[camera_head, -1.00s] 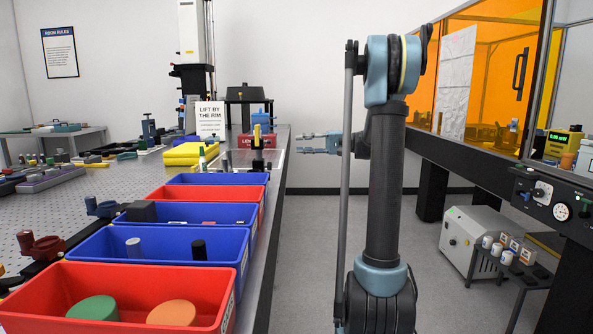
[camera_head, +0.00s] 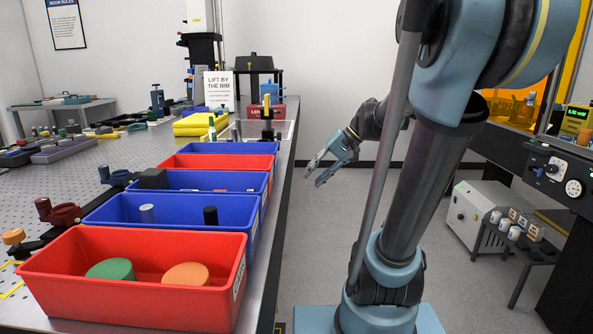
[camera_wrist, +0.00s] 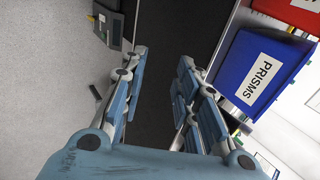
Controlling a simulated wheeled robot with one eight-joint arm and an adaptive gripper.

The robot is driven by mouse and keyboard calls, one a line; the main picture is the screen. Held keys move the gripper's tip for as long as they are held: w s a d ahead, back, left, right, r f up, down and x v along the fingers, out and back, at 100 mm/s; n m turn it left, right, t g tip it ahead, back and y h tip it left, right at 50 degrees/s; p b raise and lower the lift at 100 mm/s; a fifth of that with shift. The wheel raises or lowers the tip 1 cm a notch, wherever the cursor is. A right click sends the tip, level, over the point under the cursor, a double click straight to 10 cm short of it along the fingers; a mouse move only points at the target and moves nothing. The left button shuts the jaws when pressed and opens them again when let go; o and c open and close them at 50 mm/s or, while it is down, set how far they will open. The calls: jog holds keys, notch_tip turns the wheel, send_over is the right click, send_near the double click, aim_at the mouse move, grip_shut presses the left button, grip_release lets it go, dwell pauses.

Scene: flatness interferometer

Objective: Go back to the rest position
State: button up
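My gripper (camera_head: 325,172) hangs in the free air over the aisle, to the right of the table edge, tilted down and to the left in the head view. In the wrist view my gripper (camera_wrist: 160,82) has its two blue fingers apart with nothing between them. My arm stands at the right of the head view, bent at the top.
A row of red and blue bins runs along the table edge; the nearest red bin (camera_head: 130,310) holds a green and an orange disc. The wrist view shows a blue bin labelled PRISMS (camera_wrist: 258,72). A grey cabinet (camera_head: 478,212) stands at right. The aisle floor (camera_head: 310,255) is clear.

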jog(key=s+d+f+n+t+h, duration=0.1)
jog(key=s+d+f+h, duration=0.7)
jog(key=s+d+f, duration=0.4)
jog(key=s+f, duration=0.3)
jog(key=shift+s+d, duration=0.35)
jog(key=shift+s, duration=0.05)
jog(key=shift+f, duration=0.1)
